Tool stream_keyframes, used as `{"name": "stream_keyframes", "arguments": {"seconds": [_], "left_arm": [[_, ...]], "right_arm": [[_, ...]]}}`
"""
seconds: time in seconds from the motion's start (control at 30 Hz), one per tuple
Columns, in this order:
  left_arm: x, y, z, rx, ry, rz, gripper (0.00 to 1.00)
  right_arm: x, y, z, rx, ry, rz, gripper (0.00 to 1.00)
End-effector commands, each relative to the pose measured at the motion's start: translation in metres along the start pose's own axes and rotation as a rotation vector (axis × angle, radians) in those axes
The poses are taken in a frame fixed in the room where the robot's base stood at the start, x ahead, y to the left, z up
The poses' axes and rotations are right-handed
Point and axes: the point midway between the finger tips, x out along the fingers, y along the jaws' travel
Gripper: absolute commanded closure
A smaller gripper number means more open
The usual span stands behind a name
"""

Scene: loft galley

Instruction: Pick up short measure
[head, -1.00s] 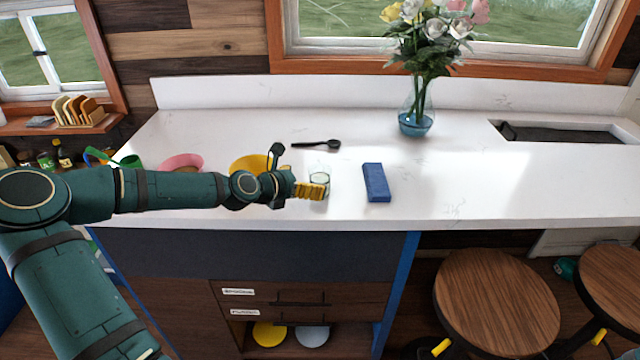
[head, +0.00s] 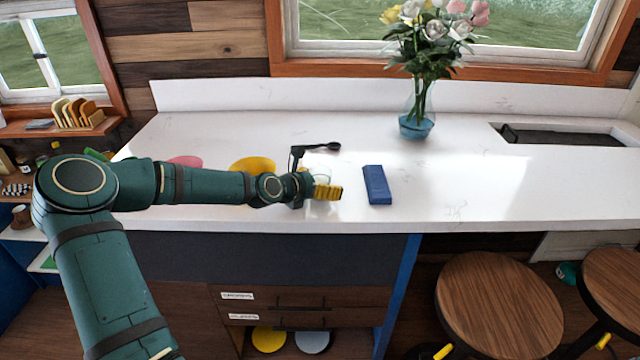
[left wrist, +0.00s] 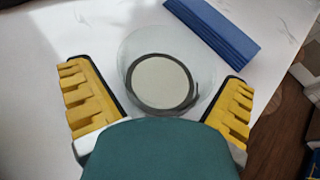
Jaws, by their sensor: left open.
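A short clear glass (left wrist: 165,82), which looks like the short measure, stands on the white counter. In the left wrist view it sits between the two yellow fingers of my left gripper (left wrist: 155,76), with a gap showing on each side. The fingers are open. In the head view the glass (head: 323,170) is mostly hidden behind my left gripper (head: 328,192), and only part of its rim shows. I cannot tell how far down its side the fingers reach. My right gripper is not in view.
A blue block (head: 377,185) lies just right of the glass. A yellow dish (head: 252,164) and a pink dish (head: 186,161) are to the left. A flower vase (head: 416,126) stands farther back.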

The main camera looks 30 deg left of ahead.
Motion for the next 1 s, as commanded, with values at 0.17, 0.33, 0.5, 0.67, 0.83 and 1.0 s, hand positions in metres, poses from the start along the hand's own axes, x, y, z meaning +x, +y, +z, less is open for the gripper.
{"name": "stream_keyframes", "arguments": {"seconds": [0.17,0.33,0.5,0.67,0.83,1.0], "left_arm": [[0.0,0.0,0.0,0.0,0.0,0.0,0.49],[0.0,0.0,0.0,0.0,0.0,0.0,0.81],[0.0,0.0,0.0,0.0,0.0,0.0,0.81],[0.0,0.0,0.001,0.0,0.0,0.0,0.81],[-0.002,0.0,0.004,0.0,-0.001,0.001,0.81],[-0.005,0.0,0.012,0.002,-0.001,0.002,0.81]], "right_arm": [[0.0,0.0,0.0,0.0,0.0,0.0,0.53],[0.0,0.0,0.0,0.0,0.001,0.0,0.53],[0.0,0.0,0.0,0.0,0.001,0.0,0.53],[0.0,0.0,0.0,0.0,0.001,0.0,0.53],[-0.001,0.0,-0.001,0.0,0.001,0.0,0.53],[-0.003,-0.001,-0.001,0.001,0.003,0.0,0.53]]}}
